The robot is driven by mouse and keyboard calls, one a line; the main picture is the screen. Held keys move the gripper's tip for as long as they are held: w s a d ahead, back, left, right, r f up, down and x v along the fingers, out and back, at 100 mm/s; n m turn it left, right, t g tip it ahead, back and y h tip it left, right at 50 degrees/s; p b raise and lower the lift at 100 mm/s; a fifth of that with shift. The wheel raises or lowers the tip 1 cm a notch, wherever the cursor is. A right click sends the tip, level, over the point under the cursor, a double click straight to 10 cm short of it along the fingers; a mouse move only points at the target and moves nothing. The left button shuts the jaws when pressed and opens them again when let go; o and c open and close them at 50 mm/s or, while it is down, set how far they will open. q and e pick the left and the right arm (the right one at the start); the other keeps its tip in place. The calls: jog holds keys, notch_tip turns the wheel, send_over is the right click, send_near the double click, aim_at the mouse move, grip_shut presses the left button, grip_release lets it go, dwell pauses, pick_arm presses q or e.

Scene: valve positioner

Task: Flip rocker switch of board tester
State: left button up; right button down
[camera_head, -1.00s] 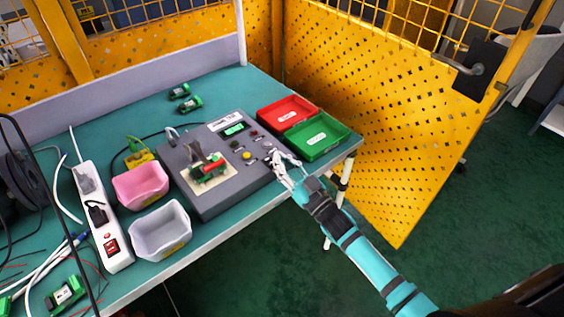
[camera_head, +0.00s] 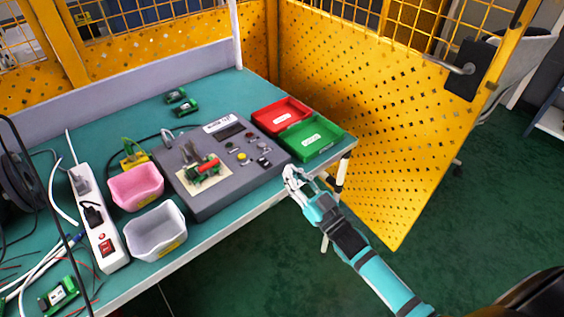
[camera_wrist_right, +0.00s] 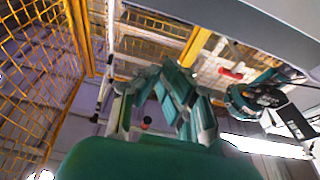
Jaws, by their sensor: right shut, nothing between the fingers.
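The board tester (camera_head: 222,178) is a grey box on the green bench, with a green circuit board (camera_head: 203,169) in its fixture. Its display (camera_head: 230,131) is dark. The rocker switch (camera_head: 264,162) is a small black-and-white part at the right of the panel; its exact tilt is too small to tell. My right gripper (camera_head: 290,172) is shut and empty just off the tester's front right corner, near the bench edge and apart from the switch. Its fingers also show in the right wrist view (camera_wrist_right: 165,95). My left gripper is out of view.
A red tray (camera_head: 281,114) and a green tray (camera_head: 311,138) stand right of the tester. A pink bin (camera_head: 136,187), a grey bin (camera_head: 156,231) and a white power strip (camera_head: 97,228) are to its left. Yellow fencing (camera_head: 370,130) closes the back and right.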

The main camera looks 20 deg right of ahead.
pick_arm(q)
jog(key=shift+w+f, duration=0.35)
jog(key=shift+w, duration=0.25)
pick_arm(e)
jog(key=v, duration=0.3)
jog(key=shift+s+d+f, duration=0.1)
jog(key=shift+s+f, duration=0.1)
jog(key=shift+f, duration=0.25)
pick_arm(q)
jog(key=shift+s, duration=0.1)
